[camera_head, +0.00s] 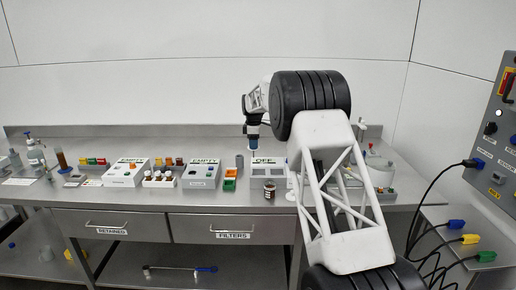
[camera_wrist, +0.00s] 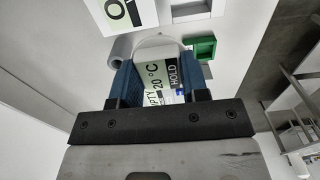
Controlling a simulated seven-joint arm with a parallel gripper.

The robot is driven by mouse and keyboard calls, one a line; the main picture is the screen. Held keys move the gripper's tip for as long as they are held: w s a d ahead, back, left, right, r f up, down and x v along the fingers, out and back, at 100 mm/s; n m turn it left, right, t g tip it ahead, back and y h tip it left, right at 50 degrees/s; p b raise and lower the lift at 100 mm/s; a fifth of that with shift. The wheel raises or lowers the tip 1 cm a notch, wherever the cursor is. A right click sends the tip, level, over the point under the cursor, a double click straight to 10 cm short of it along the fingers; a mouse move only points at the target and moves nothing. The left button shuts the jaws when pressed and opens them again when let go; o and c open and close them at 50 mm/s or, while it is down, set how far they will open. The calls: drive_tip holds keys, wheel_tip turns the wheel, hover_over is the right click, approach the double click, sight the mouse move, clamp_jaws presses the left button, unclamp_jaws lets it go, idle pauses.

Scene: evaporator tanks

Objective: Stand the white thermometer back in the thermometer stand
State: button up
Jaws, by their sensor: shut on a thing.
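My gripper (camera_head: 253,133) hangs above the bench, just over the white box marked OFF (camera_head: 264,160). Its blue fingers also show in the wrist view (camera_wrist: 160,80). They are shut on a pale, round-edged thing (camera_wrist: 160,40), which I take to be the white thermometer. A grey, hollow round holder (camera_head: 239,160) stands left of the OFF box and shows beside the fingers in the wrist view (camera_wrist: 121,47). I cannot tell whether it is the thermometer stand.
Green and orange trays (camera_head: 230,178) stand by a white box marked EMPTY (camera_head: 201,176). A dark jar (camera_head: 269,190) stands at the front edge. Vials (camera_head: 159,179) and another EMPTY box (camera_head: 126,174) are farther left. My arm hides part of the bench's right side.

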drive_tip(key=w+a, duration=0.7)
drive_tip(key=w, duration=0.3)
drive_tip(key=shift+w+a, duration=0.15)
drive_tip(key=shift+a, duration=0.1)
drive_tip(key=shift+f, duration=0.1)
drive_tip(key=shift+f, duration=0.15)
idle(0.6)
drive_tip(key=shift+f, duration=4.2)
drive_tip(key=shift+f, duration=0.1)
drive_tip(key=o, duration=1.1)
drive_tip(key=shift+c, duration=0.2)
wheel_tip(320, 180, up, 8)
